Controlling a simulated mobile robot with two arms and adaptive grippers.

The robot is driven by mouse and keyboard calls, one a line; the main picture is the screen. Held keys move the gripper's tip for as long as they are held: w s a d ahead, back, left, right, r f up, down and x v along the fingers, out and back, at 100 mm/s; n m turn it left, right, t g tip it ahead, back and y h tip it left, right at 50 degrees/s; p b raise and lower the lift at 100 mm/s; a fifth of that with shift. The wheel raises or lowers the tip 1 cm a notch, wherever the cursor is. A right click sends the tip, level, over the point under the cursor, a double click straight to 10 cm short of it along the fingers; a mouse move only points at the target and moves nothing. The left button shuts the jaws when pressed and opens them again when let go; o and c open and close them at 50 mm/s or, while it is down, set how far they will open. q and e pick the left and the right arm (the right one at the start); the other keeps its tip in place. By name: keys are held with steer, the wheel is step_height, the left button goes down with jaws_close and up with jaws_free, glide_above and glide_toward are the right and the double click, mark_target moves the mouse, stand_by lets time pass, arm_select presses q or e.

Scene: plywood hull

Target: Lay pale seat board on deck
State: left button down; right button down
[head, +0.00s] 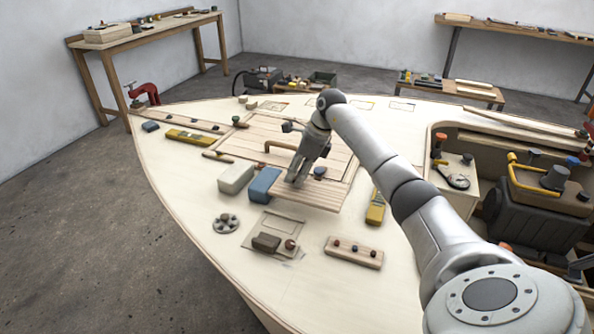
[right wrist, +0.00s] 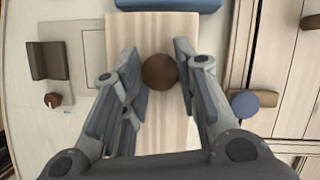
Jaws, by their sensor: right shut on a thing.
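The pale seat board (head: 318,196) is a light slatted wooden panel near the front edge of the larger pale hatch panel on the deck (head: 200,205). In the right wrist view the board (right wrist: 165,32) runs as a striped strip under my fingers, with a round brown knob (right wrist: 159,72) on it. My right gripper (head: 297,180) is over the board's left part, shut on the knob between its fingertips. It also shows in the right wrist view (right wrist: 161,76). I cannot tell whether the board touches the deck. My left gripper is not in view.
A blue block (head: 264,184) and a white block (head: 236,178) stand left of the board. A yellow tool (head: 375,207) lies to its right. A knobbed wooden strip (head: 354,252) and a brown block (head: 266,242) lie in front. An open engine well (head: 530,200) is at right.

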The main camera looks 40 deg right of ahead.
steer(key=shift+f+b, duration=1.3)
steer(key=shift+f, duration=1.05)
steer(key=c, duration=1)
jaws_free()
steer(key=shift+c, duration=0.2)
steer(key=v, duration=1.2)
